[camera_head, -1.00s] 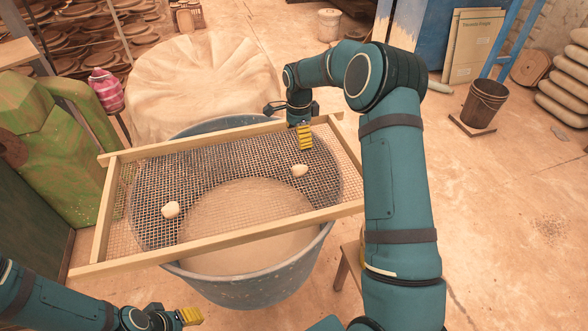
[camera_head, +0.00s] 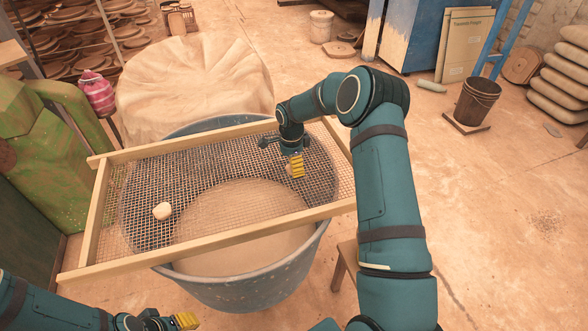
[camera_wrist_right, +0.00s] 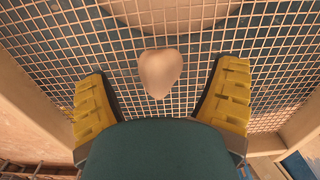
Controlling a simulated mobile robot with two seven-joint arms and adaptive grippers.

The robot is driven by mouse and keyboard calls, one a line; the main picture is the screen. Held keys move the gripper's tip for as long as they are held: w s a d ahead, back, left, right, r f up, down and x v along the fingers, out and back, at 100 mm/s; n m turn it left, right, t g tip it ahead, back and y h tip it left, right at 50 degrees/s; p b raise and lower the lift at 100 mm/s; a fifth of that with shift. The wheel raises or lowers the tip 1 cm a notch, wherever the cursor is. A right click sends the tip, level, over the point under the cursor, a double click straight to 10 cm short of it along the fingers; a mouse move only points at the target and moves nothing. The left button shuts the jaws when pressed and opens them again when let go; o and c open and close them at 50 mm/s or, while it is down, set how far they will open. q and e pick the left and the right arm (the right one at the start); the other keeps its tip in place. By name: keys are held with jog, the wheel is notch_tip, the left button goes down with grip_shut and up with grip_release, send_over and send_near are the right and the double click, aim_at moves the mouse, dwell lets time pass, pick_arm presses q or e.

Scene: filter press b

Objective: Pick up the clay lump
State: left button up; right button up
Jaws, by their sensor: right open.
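A pale clay lump (camera_wrist_right: 160,72) lies on the mesh of a wooden-framed sieve (camera_head: 205,237). In the right wrist view it sits between and slightly beyond the yellow fingers of my right gripper (camera_wrist_right: 162,82), which is open and empty. In the head view my right gripper (camera_head: 297,167) is low over the right part of the mesh and hides most of this lump. A second pale lump (camera_head: 162,211) lies on the left part of the mesh, away from both grippers. My left gripper (camera_head: 187,321) is at the bottom edge; its opening cannot be made out.
The sieve rests across a blue-grey tub (camera_head: 262,285) of pale slurry. A cloth-covered mound (camera_head: 190,80) stands behind it, and a green machine (camera_head: 45,160) is at the left. A dark bucket (camera_head: 477,100) stands on the right, where much floor is open.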

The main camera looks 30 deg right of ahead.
notch_tip(320, 180, down, 2)
jog(key=shift+f, duration=0.1)
jog(key=c, duration=1.3)
